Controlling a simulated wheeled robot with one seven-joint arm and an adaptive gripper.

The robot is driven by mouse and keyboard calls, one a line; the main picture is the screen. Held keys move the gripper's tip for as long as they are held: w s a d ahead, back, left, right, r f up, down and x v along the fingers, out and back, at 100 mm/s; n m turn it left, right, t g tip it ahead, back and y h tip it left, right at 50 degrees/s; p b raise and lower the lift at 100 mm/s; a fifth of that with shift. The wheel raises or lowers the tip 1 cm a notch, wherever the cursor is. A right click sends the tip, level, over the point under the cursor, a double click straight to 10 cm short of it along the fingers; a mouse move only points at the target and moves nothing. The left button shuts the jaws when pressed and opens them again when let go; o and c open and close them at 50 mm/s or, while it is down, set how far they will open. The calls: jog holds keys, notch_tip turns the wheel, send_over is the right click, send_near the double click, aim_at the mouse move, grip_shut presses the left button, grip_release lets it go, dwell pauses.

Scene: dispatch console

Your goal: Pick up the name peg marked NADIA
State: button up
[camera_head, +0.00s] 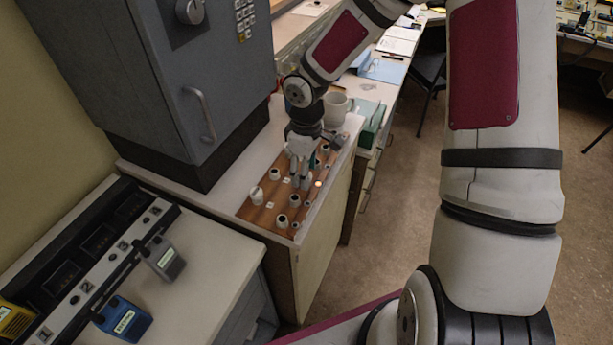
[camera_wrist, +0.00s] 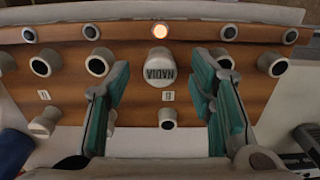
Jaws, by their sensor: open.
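The name peg marked NADIA (camera_wrist: 160,68) is a pale round peg on the brown wooden board (camera_wrist: 140,103). In the wrist view its lettering appears upside down, and a lit lamp (camera_wrist: 160,31) glows just above it. My gripper (camera_wrist: 163,78) is open, with one teal-padded finger on each side of the peg and a gap on both sides. In the head view my gripper (camera_head: 300,172) points down over the board (camera_head: 256,212) and partly hides the pegs there, so I cannot make out the NADIA lettering.
A grey cabinet (camera_head: 215,75) rises beside the board. A white mug (camera_head: 336,108) stands behind it. Radios (camera_head: 122,318) sit on the near-left desk.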

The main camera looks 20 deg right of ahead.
jog(key=shift+f, duration=1.1)
jog(key=c, duration=0.9)
jog(key=shift+r, duration=0.15)
jog(key=shift+c, duration=0.2)
